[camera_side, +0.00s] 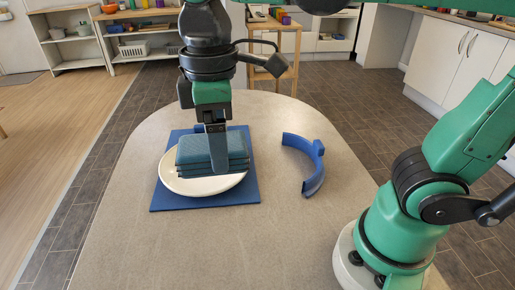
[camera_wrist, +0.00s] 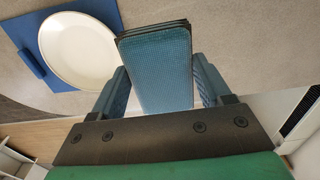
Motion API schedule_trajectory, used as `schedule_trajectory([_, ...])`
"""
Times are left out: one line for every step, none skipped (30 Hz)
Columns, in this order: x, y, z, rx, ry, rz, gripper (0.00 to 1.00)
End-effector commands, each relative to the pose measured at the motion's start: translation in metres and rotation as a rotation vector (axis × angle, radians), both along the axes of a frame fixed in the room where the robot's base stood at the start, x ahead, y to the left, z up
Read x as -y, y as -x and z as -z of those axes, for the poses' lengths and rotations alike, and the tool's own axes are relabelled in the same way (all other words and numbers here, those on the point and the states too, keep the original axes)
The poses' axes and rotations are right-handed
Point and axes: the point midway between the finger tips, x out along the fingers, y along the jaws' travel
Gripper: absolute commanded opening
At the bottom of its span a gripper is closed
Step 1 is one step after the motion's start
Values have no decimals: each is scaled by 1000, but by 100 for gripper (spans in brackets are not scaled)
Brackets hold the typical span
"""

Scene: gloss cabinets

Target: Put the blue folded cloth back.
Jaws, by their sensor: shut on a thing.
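The blue folded cloth (camera_side: 212,158) is a thick stack of several layers. My gripper (camera_side: 216,145) is shut on it from above. In the wrist view the cloth (camera_wrist: 155,70) sits between the two blue fingers of my gripper (camera_wrist: 163,88). In the side view the cloth overlaps a white oval plate (camera_side: 190,186) and hides part of it. In the wrist view the plate (camera_wrist: 80,50) shows apart from the cloth, to its left, so the cloth appears held above the table. The plate rests on a blue mat (camera_side: 225,198).
A blue curved piece (camera_side: 311,180) stands on the table (camera_side: 265,245) right of the mat. My arm's base is at the right front. The table's front and left side are clear. Shelves (camera_side: 75,52) and a wooden trolley (camera_side: 290,40) stand behind, with white cabinets (camera_side: 470,65) at right.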

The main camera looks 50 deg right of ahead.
Motion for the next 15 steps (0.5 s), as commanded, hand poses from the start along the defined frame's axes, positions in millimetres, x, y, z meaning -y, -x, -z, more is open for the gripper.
schedule_trajectory([0,0,10,0,0,-1,22])
schedule_trajectory([0,1,17,0,0,0,22])
schedule_trajectory([0,0,26,0,0,0,22])
schedule_trajectory([0,0,34,0,0,0,22])
schedule_trajectory([0,0,41,0,0,1,22])
schedule_trajectory([0,0,50,0,0,1,22])
schedule_trajectory([0,0,56,0,0,1,22])
schedule_trajectory([0,0,63,0,0,1,22])
schedule_trajectory([0,0,71,0,0,2,22])
schedule_trajectory([0,0,78,0,0,2,22])
schedule_trajectory([0,0,84,0,0,2,22])
schedule_trajectory([0,-1,91,0,0,2,22])
schedule_trajectory([0,-1,97,0,0,2,22])
schedule_trajectory([0,0,103,0,0,2,22])
schedule_trajectory([0,-1,111,0,0,2,22])
